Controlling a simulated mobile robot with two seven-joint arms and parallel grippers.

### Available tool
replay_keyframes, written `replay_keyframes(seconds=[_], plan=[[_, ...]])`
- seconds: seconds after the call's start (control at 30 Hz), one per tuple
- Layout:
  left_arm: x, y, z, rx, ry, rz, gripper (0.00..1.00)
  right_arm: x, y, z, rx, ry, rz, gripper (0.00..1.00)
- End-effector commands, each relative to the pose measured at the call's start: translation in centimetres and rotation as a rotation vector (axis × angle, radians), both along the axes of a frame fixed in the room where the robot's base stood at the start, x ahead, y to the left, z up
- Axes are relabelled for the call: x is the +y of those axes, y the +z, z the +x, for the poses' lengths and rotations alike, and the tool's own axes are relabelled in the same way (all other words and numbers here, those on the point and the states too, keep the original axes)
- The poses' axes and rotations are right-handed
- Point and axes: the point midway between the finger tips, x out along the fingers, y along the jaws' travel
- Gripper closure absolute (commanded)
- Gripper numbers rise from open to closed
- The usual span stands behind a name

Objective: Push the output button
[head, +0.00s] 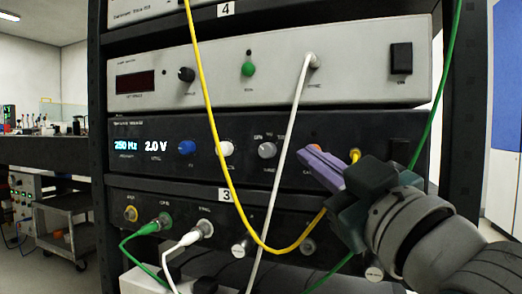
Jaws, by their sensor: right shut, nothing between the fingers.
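The black function generator (130,143) sits in the middle of the rack, with a lit blue display reading 250 Hz and 2.0 V. A small orange button (314,147), seemingly the output button, shows at the right of its panel, partly hidden behind my right gripper. My right gripper (308,157) has purple fingers, shut and empty, with the tips at or just in front of the orange button. I cannot tell whether they touch it. My left gripper is not in view.
A yellow cable (205,85) and a white cable (286,150) hang across the panel left of my gripper. A blue knob (187,147), a white knob (226,148) and a grey knob (267,150) are beside the button. A grey instrument (280,75) sits above.

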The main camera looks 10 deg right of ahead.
Motion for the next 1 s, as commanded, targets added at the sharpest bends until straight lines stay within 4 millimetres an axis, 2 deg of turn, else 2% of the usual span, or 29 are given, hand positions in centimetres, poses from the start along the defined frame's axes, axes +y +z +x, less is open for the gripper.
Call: replay_keyframes(seconds=[1.0], plan=[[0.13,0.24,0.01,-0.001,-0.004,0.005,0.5,-0.51,0.01,0.77,0.0,0.0,0.0,1.0]])
